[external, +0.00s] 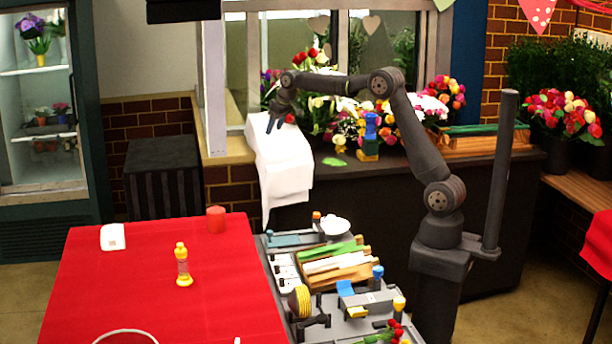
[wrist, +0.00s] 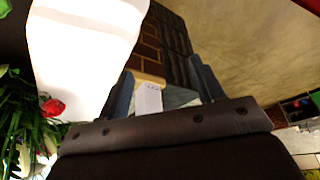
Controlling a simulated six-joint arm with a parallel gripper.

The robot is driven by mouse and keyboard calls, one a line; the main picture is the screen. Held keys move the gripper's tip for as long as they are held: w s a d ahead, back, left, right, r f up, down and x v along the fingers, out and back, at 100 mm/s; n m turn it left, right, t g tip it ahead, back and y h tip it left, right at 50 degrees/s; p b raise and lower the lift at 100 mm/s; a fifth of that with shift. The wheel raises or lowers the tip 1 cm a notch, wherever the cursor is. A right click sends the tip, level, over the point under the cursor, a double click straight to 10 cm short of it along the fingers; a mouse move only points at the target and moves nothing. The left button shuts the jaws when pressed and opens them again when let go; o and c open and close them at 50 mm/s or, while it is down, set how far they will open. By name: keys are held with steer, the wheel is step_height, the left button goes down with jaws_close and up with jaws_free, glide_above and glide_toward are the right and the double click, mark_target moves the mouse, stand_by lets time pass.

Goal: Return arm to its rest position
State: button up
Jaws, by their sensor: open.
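My gripper (external: 275,123) hangs at the end of my outstretched arm, in front of the white cloth (external: 283,165) draped over the counter edge. In the wrist view, its two fingers (wrist: 166,80) stand wide apart and nothing is gripped. A small pale block (wrist: 148,99) shows between the fingers; I cannot tell what it is or how far away. The white cloth also fills the upper left of the wrist view (wrist: 82,40). Whether the gripper touches the cloth cannot be told.
Flowers (external: 330,105) crowd the counter behind my arm, and a red rose (wrist: 52,106) is close by in the wrist view. A dark crate (external: 163,178) stands left.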

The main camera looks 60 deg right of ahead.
steer(key=s+a+n+y, duration=0.1)
steer(key=s+a+n, duration=0.2)
steer(key=a, duration=1.4)
steer(key=s+a+f+n+y, duration=0.1)
steer(key=s+a+n, duration=0.1)
steer(key=a, duration=1.6)
steer(key=shift+s+f+n+g, duration=0.3)
steer(key=shift+s+n+g, duration=0.1)
steer(key=shift+n, duration=0.5)
steer(key=shift+o, duration=0.2)
steer(key=shift+d, duration=0.1)
